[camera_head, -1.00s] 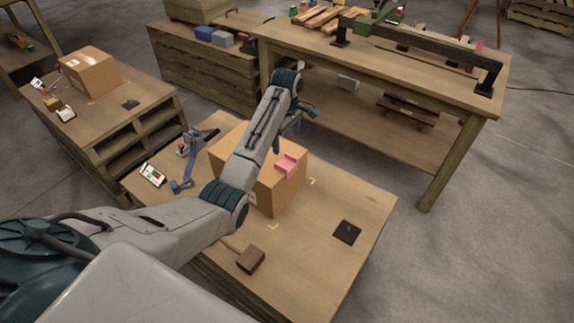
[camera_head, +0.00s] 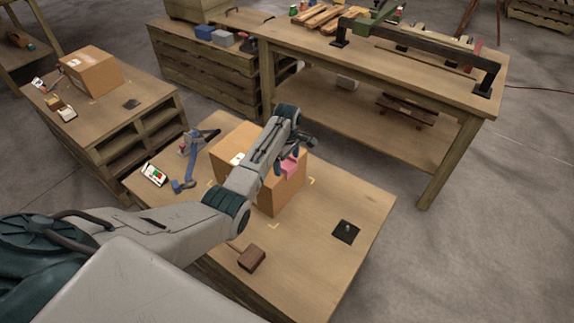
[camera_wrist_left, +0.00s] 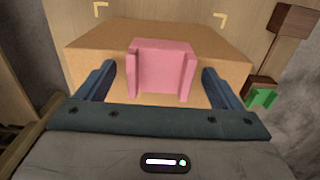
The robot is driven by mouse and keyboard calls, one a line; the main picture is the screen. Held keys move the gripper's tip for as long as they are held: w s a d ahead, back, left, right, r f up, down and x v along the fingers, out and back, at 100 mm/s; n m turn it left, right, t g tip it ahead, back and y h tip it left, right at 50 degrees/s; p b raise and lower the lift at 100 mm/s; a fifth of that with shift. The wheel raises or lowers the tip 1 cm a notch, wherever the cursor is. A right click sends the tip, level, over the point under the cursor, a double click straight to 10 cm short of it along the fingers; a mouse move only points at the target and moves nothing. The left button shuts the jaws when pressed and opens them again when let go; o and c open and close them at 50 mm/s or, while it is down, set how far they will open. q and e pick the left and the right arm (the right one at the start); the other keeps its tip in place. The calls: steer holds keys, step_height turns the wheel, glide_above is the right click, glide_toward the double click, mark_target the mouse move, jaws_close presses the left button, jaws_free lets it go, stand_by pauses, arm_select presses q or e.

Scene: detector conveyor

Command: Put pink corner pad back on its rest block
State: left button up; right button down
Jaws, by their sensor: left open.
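The pink corner pad (camera_head: 291,164) sits on a top edge of the cardboard box (camera_head: 288,192), one flange hanging down the side. In the left wrist view the pad (camera_wrist_left: 163,62) lies between the two spread dark-blue fingers of my left gripper (camera_wrist_left: 157,88). The gripper is open, with a gap on each side of the pad. In the head view my left gripper (camera_head: 284,158) is at the pad and partly covers it. I cannot pick out the pink pad's rest block for certain. My right gripper is not in view.
A mallet (camera_head: 252,258) and a black plate (camera_head: 346,231) lie on the table near the box. A blue tape tool (camera_head: 185,165) and a small card (camera_head: 154,174) are left of it. A green piece (camera_wrist_left: 263,97) beside dark brown wood shows in the wrist view.

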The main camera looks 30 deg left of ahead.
arm_select(q)
steer(key=c, duration=1.1)
steer(key=shift+r, duration=0.15)
